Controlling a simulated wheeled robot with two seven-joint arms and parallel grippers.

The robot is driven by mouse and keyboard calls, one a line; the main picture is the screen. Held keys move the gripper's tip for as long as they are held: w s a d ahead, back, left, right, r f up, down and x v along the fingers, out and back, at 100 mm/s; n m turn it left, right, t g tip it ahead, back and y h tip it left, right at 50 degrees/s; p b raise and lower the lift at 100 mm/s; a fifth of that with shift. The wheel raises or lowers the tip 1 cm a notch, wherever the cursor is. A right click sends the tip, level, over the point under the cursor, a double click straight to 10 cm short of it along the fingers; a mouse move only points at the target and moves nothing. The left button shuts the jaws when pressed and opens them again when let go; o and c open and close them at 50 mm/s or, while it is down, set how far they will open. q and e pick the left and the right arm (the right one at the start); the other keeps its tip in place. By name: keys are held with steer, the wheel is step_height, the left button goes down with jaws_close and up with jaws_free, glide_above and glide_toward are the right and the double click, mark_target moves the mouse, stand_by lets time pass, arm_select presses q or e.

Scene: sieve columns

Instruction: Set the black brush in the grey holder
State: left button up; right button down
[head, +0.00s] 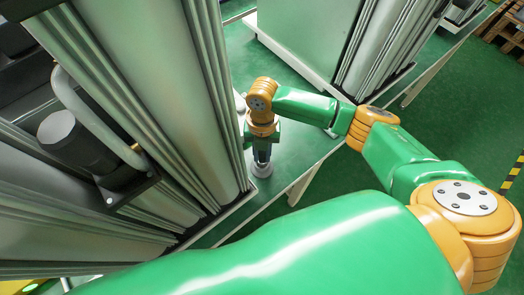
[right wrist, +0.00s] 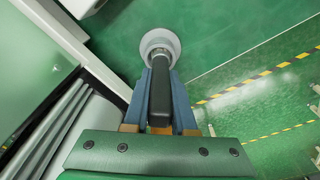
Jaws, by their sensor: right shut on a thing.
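My right gripper (head: 262,157) points down over the green worktop; its blue fingers also show in the right wrist view (right wrist: 160,98). It is shut on the black brush (right wrist: 160,72), whose dark handle stands between the fingers. A pale grey round piece (right wrist: 160,42), which looks like the grey holder, shows at the brush's far end. In the head view this pale round piece (head: 262,169) is just below the fingertips. I cannot tell whether the brush is seated in it or only lined up over it. My left gripper is out of view.
Tall grey metal columns (head: 150,90) stand close at the left of my right gripper. A pale rounded thing (head: 239,101) shows partly behind my wrist. A large grey cabinet (head: 305,35) stands at the back. The green worktop (head: 300,152) ends just right of the gripper.

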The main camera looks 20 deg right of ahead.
steer(key=shift+f, duration=0.15)
steer(key=c, duration=0.7)
jaws_free()
steer(key=shift+c, duration=0.2)
steer(key=shift+r, duration=0.35)
step_height(320, 180, up, 12)
steer(key=w+b, duration=0.1)
steer(key=shift+w+d+f, duration=0.2)
